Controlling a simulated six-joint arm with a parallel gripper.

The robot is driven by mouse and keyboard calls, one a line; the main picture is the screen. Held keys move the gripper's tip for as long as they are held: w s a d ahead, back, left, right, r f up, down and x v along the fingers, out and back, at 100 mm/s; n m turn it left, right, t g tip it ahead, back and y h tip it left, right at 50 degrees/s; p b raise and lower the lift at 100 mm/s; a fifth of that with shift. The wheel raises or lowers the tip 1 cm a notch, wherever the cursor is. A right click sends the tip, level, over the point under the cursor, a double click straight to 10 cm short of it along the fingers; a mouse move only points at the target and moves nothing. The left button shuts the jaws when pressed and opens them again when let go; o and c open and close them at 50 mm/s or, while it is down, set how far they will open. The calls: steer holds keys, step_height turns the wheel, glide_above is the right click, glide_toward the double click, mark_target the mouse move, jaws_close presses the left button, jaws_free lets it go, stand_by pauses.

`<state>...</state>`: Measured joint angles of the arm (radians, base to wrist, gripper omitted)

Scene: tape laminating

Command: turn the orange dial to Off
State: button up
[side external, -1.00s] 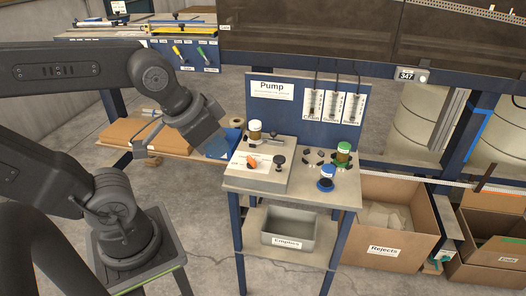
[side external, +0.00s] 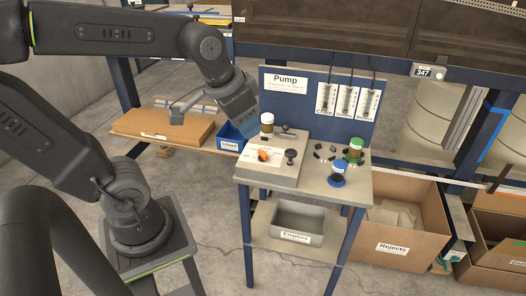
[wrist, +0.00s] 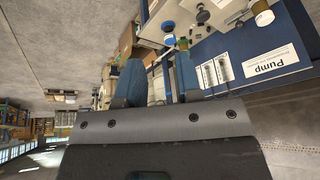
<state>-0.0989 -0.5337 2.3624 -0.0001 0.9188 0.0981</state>
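The orange dial (side external: 263,155) sits on top of the pale box (side external: 270,170) on the pump bench, beside a black knob (side external: 291,156). The print near the dial is too small to read. My gripper (side external: 250,122) is above and to the left of the dial, apart from it, near the jar with the white lid (side external: 266,124). In the wrist view my gripper's two blue fingers (wrist: 158,78) stand apart with nothing between them. I cannot make out the dial in the wrist view.
The blue Pump panel (side external: 316,100) rises behind the bench. A blue bin (side external: 232,138) is left of the bench. An Empties tray (side external: 294,222) is below.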

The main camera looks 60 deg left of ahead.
mark_target(263, 152)
steer(key=o, duration=0.6)
steer(key=w+a+f+g, duration=0.2)
steer(key=w+a+f, duration=0.2)
steer(key=w+a, duration=0.5)
steer(key=shift+w+a+g, duration=0.25)
steer(key=shift+w+g, duration=0.15)
steer(key=shift+w, duration=0.1)
steer(key=shift+o, duration=0.8)
steer(key=w+a+f+g, duration=0.1)
steer(key=w+a+f, duration=0.3)
steer(key=a+f, duration=0.2)
steer(key=shift+a+f+g, duration=0.35)
steer(key=shift+a+g, duration=0.05)
steer(key=shift+a, duration=0.8)
step_height(263, 152, down, 14)
steer(key=shift+r, duration=0.1)
steer(key=c, duration=0.9)
